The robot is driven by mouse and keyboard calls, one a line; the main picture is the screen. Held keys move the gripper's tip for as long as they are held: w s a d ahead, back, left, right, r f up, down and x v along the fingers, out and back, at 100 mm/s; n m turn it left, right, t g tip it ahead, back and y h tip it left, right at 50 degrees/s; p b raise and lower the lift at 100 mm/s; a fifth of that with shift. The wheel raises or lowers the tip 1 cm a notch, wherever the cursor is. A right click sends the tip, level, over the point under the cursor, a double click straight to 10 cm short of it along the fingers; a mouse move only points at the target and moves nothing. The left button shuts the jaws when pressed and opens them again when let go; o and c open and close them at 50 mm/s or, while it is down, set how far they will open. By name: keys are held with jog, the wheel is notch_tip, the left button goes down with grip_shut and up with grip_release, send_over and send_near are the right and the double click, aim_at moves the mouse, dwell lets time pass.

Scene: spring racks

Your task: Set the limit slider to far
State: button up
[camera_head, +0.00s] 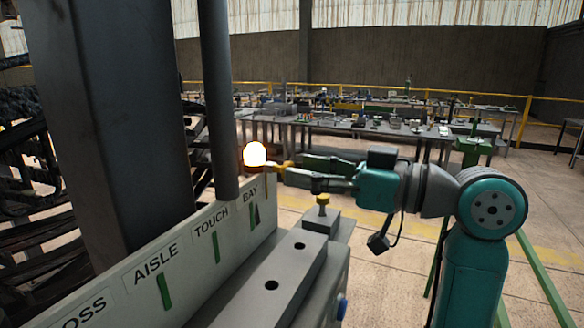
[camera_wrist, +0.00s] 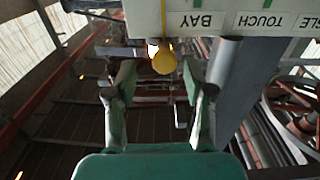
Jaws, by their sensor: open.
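A yellow-topped knob (camera_head: 322,199) stands upright on a small grey block (camera_head: 320,221) at the far end of a grey rail (camera_head: 275,283) with dark holes. I take it for the limit slider; no "far" mark is readable. In the wrist view a round yellow knob top (camera_wrist: 163,61) shows between the open fingers of my gripper (camera_wrist: 158,78), with nothing held. I cannot tell whether they touch it.
A label panel (camera_head: 228,222) reads "AISLE", "TOUCH" and "BAY" with green marks. A glowing lamp (camera_head: 255,154) is close to the fingertips. A dark post (camera_head: 217,100) and thick column (camera_head: 105,130) stand at left. Workbenches (camera_head: 370,130) stand behind; open floor is at right.

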jog(key=v, duration=0.8)
jog(key=shift+d, duration=0.25)
jog(key=shift+s+d, duration=0.1)
